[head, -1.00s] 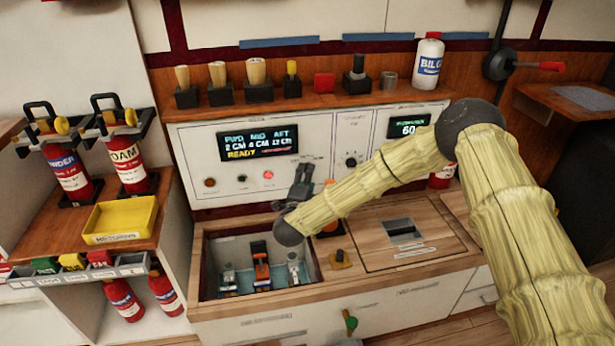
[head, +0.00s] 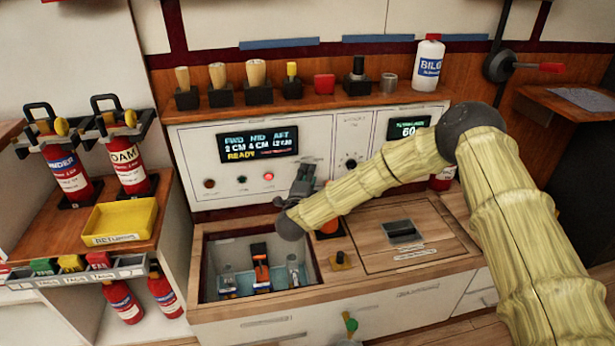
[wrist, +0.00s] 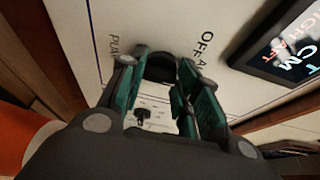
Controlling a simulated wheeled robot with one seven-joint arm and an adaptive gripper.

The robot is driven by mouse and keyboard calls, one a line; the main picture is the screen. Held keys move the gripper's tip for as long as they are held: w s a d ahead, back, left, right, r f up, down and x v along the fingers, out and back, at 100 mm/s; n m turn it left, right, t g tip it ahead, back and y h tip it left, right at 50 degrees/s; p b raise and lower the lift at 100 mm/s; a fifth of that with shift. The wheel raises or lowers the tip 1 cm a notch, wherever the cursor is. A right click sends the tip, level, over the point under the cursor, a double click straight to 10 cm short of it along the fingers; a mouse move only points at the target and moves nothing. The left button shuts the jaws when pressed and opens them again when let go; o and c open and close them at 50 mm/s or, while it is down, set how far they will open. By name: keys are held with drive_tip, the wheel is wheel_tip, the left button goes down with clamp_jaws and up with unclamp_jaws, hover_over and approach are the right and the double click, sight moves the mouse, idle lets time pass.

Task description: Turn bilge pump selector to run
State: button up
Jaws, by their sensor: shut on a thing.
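The bilge pump selector (wrist: 160,66) is a dark knob on the white panel (wrist: 85,70), seen in the wrist view between my fingertips. Parts of the lettering "OFF A..." and "PU..." show beside it; the rest is covered. My gripper (wrist: 158,72) is shut on the knob, with its green-padded fingers on both sides. In the head view, my gripper (head: 306,168) is against the lower part of the panel, right of the FWD/MID/AFT display (head: 258,145). It hides the selector there. The knob's exact pointing direction cannot be told.
An open bin (head: 213,292) with several items lies below my gripper. A wooden hatch (head: 375,240) is to its right. A shelf above the panel holds handled tools, a red block (head: 324,83) and a white BILGE bottle (head: 428,65). Extinguishers and a yellow tray (head: 118,222) stand left.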

drive_tip(key=shift+d+r+m+g+y+p, duration=0.15)
drive_tip(key=shift+m+g+y, duration=0.3)
drive_tip(key=shift+m, duration=0.75)
drive_tip(key=shift+a+m+g+y+p, duration=0.15)
drive_tip(key=shift+m+g+y, duration=0.3)
drive_tip(key=shift+m, duration=0.75)
drive_tip(key=shift+d+r+m+g+y+p, duration=0.15)
drive_tip(key=shift+m+g+y, duration=0.25)
drive_tip(key=shift+m, duration=0.8)
drive_tip(key=o, duration=1)
drive_tip(key=v, duration=1.2)
